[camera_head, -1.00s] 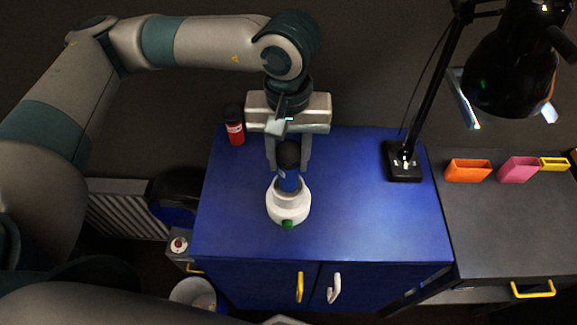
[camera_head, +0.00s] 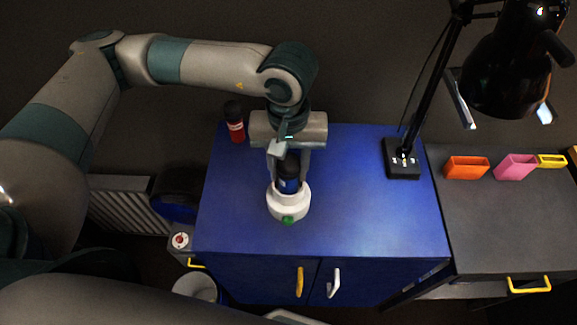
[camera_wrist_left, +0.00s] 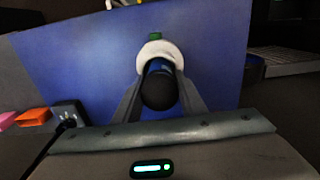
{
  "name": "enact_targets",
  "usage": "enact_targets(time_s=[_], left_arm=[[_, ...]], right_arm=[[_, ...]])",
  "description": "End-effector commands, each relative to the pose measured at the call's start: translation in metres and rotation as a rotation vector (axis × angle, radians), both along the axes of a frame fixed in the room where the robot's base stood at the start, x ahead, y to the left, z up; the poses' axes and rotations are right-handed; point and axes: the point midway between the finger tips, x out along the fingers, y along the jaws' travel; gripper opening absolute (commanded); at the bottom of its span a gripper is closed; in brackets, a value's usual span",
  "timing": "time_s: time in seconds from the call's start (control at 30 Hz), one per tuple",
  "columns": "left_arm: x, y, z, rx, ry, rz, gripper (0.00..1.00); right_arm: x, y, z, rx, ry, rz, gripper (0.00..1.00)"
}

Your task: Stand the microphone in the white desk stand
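The microphone (camera_head: 289,184), blue with a black head, is upright with its lower end inside the white desk stand (camera_head: 289,207). The stand is on the blue cabinet top, its green spot facing front. My left gripper (camera_head: 288,176) points down from above, with one finger on each side of the microphone, and looks shut on it. In the left wrist view the black head (camera_wrist_left: 159,91) lies between the fingers, with the white stand (camera_wrist_left: 161,52) around the body beyond it. The lower end of the microphone is hidden in the stand. My right gripper is not in view.
A red and black cylinder (camera_head: 235,123) stands at the back left of the blue cabinet (camera_head: 370,225). A black desk lamp (camera_head: 403,160) stands at its right. Orange (camera_head: 467,168) and pink (camera_head: 515,167) holders are on the grey desk. The cabinet top's front right is clear.

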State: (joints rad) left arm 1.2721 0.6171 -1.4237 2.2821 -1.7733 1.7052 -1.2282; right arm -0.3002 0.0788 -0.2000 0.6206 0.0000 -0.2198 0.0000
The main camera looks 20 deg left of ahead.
Motion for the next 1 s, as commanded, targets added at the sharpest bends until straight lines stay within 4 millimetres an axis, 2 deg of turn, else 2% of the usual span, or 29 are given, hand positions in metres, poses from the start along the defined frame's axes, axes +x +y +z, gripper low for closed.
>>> enact_targets(time_s=[0.03,0.07,0.4,0.6,0.63,0.77,1.0], left_arm=[[0.000,0.000,0.001,0.000,0.000,0.000,0.50],[0.000,0.000,0.001,0.000,0.000,0.000,0.54],[0.000,0.000,0.001,0.000,0.000,0.000,0.54],[0.000,0.000,0.006,0.000,0.000,0.000,0.54],[0.001,0.000,0.006,-0.001,-0.002,0.000,0.54],[0.001,-0.001,0.022,-0.002,-0.006,0.000,0.54],[0.002,-0.001,0.066,-0.002,-0.007,0.001,0.54]], right_arm=[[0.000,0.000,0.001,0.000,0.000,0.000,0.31],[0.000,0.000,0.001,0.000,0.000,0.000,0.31],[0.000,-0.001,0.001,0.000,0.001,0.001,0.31],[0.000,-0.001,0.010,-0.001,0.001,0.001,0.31],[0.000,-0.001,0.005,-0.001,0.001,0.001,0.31],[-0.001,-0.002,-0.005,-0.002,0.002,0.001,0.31],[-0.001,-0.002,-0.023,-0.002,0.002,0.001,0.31]])
